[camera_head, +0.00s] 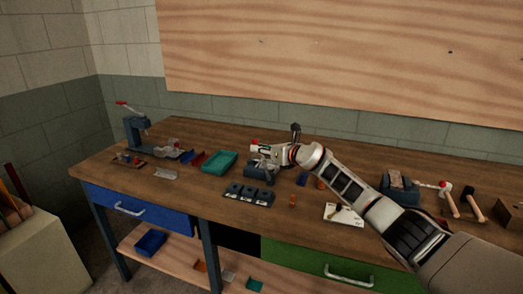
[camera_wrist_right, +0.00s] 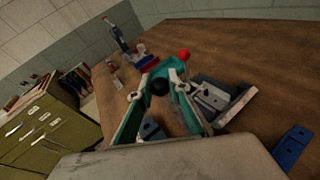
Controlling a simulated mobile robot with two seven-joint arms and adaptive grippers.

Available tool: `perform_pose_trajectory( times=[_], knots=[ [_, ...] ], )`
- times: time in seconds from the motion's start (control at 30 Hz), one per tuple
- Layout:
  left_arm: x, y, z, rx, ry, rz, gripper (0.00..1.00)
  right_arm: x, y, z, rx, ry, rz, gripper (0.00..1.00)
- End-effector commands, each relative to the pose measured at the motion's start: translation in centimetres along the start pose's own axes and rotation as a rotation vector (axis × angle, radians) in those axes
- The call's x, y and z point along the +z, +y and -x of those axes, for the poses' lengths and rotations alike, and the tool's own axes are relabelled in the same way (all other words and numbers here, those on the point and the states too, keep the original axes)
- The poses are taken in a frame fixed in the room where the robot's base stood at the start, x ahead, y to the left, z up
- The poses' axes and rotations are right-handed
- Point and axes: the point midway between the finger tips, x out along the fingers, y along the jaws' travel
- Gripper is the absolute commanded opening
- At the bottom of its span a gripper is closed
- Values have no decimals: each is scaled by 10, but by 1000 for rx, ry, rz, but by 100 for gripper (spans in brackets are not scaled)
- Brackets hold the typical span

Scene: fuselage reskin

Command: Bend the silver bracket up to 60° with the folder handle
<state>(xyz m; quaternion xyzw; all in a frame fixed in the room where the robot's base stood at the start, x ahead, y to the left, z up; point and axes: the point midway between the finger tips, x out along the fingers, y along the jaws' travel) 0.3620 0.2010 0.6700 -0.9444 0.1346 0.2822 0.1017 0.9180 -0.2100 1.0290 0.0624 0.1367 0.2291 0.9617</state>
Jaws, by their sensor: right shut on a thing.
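The folder (camera_head: 262,166) is a small dark grey bench tool near the middle of the workbench. It also shows in the right wrist view (camera_wrist_right: 236,106), with a light silver piece (camera_wrist_right: 212,97) in it that looks like the bracket. Its bend angle is too small to tell. A red ball (camera_wrist_right: 184,54) shows just beyond the fingers. My left gripper is out of view.
A dark block with slots (camera_head: 248,194) lies in front of the folder. A teal tray (camera_head: 219,161) and an arbor press (camera_head: 137,130) stand to the left. A vise (camera_head: 399,188) and hammers (camera_head: 472,203) are to the right.

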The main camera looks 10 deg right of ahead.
Motion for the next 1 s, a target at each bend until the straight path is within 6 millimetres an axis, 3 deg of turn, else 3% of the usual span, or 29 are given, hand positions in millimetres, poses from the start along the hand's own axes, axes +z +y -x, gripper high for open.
perform_pose_trajectory(
  times=[0.03,0.17,0.2,0.23,0.27,0.67,1.0],
  knots=[
    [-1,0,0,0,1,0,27,-4,8,-2,12,6,-4,0],
    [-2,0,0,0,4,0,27,-4,8,-3,13,7,-4,0],
    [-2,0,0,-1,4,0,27,-4,8,-3,13,7,-4,25],
    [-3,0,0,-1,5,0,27,-4,8,-2,12,7,-4,33],
    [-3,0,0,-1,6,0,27,-4,7,-2,11,6,-3,35],
    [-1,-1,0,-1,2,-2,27,-2,2,1,3,3,0,35],
    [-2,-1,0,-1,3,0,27,-3,1,31,3,4,4,35]
  ],
)
